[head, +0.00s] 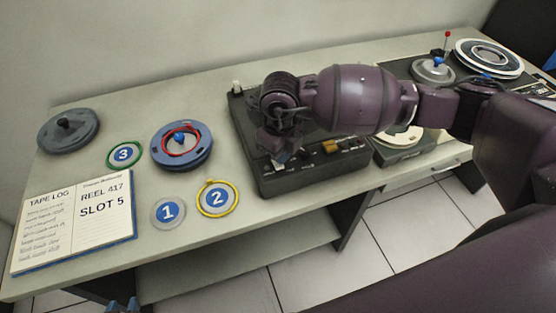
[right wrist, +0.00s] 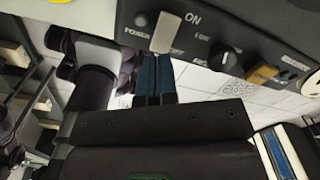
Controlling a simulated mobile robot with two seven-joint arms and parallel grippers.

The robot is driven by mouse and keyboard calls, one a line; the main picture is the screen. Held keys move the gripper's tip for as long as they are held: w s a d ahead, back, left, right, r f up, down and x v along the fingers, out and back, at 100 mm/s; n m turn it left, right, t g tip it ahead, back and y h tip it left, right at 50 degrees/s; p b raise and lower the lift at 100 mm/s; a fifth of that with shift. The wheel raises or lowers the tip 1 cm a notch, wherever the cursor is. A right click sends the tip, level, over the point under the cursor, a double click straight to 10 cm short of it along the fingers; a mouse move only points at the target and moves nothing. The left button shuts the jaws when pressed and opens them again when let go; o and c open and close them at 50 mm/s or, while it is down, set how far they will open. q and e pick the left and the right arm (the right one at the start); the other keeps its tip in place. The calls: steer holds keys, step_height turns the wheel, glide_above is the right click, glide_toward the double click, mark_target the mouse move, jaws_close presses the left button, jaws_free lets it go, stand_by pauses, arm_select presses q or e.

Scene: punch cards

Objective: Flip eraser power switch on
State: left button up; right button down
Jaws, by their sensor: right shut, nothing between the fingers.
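The eraser (head: 320,178) is a dark box on the bench, its control panel facing the front. In the right wrist view its panel (right wrist: 206,24) shows a pale power switch lever (right wrist: 165,33) between the ON and OFF labels. My right gripper (head: 280,160) is at the panel's left part; in the right wrist view its blue fingers (right wrist: 156,72) are together and empty, close to the lever's OFF end. I cannot tell whether they touch it. My left gripper (head: 123,305) shows only blue tips at the bottom edge, away from the eraser.
A tape log book (head: 75,222), a blue reel (head: 182,146), a dark grey reel (head: 68,130) and numbered rings lie left of the eraser. A tape machine (head: 405,150) stands at the right. The panel also has a black knob (right wrist: 228,61) and an orange button (right wrist: 262,74).

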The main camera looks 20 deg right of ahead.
mark_target(280, 166)
steer(key=shift+f, duration=0.45)
steer(key=shift+f+b, duration=0.3)
steer(key=shift+b, duration=0.05)
stand_by(0.4)
steer(key=shift+f, duration=0.45)
steer(key=shift+f+b, duration=0.2)
steer(key=shift+b, duration=0.15)
stand_by(0.3)
steer(key=shift+r, duration=0.1)
steer(key=shift+r+p, duration=0.45)
steer(key=shift+r, duration=0.1)
steer(key=shift+r+p, duration=1.7)
steer(key=shift+r, duration=1.2)
